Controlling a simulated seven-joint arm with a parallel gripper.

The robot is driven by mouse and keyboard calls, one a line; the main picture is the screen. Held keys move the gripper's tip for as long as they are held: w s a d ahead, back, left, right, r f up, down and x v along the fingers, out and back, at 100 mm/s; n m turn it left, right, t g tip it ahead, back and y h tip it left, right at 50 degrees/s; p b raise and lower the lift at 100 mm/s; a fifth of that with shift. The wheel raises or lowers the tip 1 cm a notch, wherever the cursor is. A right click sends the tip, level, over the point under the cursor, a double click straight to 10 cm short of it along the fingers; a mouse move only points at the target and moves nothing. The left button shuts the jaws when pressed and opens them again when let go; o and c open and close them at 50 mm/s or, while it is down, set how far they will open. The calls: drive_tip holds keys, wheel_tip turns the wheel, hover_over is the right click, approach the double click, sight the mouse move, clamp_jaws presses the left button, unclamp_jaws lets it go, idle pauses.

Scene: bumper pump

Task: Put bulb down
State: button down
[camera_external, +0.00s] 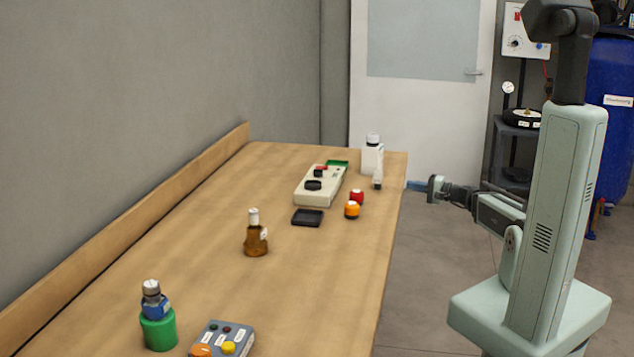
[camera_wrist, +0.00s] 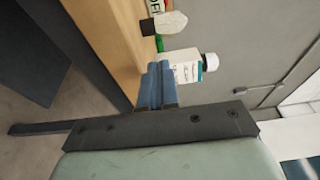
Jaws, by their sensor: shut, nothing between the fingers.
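A small white bulb-shaped piece with a dark end (camera_external: 377,179) stands upright near the far right edge of the table, in front of a white bottle. In the wrist view, what looks like the same white piece (camera_wrist: 170,24) lies beyond my fingers, apart from them. My gripper (camera_external: 409,186) is just off the table's right edge, at about the height of the tabletop in the picture. Its blue fingers (camera_wrist: 157,84) are together with nothing between them. I cannot tell for sure that the white piece is the bulb.
The white bottle (camera_external: 372,157) stands close by; it also shows beside my fingertips in the wrist view (camera_wrist: 185,66). A pale device (camera_external: 321,185), a black tray (camera_external: 307,217), red (camera_external: 356,196) and orange (camera_external: 351,210) pieces and a brown bottle (camera_external: 256,240) stand on the table (camera_external: 190,240).

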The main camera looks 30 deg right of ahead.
drive_tip(key=shift+v, duration=2.25)
